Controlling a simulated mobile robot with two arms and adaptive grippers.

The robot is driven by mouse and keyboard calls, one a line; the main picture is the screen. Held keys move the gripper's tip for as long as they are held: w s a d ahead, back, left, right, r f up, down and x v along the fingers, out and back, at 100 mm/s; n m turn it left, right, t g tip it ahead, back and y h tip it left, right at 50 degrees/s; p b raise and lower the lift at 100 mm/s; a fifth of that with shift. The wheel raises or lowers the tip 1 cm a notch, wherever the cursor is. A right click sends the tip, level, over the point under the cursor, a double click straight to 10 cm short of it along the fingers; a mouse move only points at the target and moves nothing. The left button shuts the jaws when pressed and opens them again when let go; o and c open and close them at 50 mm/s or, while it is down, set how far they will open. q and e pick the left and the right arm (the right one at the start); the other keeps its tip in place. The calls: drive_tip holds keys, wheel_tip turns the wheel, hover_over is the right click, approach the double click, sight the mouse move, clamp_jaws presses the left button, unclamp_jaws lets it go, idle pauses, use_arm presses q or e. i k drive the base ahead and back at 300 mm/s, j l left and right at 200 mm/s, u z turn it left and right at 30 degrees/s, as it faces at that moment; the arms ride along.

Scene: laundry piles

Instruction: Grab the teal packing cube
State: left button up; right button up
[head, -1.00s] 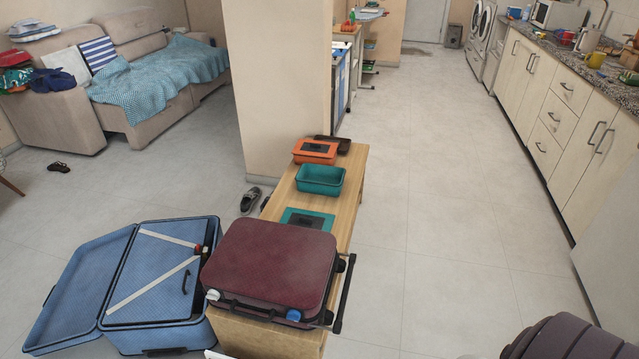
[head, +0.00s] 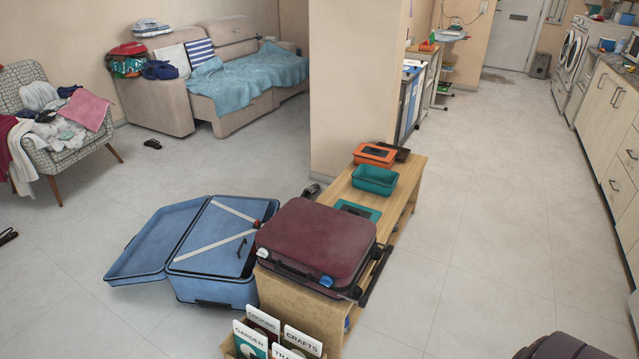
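A flat teal item with a dark panel (head: 357,210), which looks like the teal packing cube, lies on the wooden bench (head: 398,215). It is just behind the closed maroon suitcase (head: 317,236), which partly hides it. An open teal bin (head: 375,179) stands beyond it on the same bench. An orange case with a similar dark panel (head: 374,153) lies farther back. Neither of my grippers shows in the head view.
An open blue suitcase (head: 215,247) lies left of the bench. A box of labelled cards (head: 270,342) stands in front. A clothes-covered armchair (head: 35,95) is at the left. Floor right of the bench is clear. A dark rounded shape at bottom right is unclear.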

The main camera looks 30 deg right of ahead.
sight(381, 182)
drive_tip(key=i+l+u, duration=0.15)
drive_tip(key=l+u, duration=0.25)
drive_tip(key=l, duration=0.35)
drive_tip(key=l+u, duration=0.35)
drive_tip(key=l, duration=4.1)
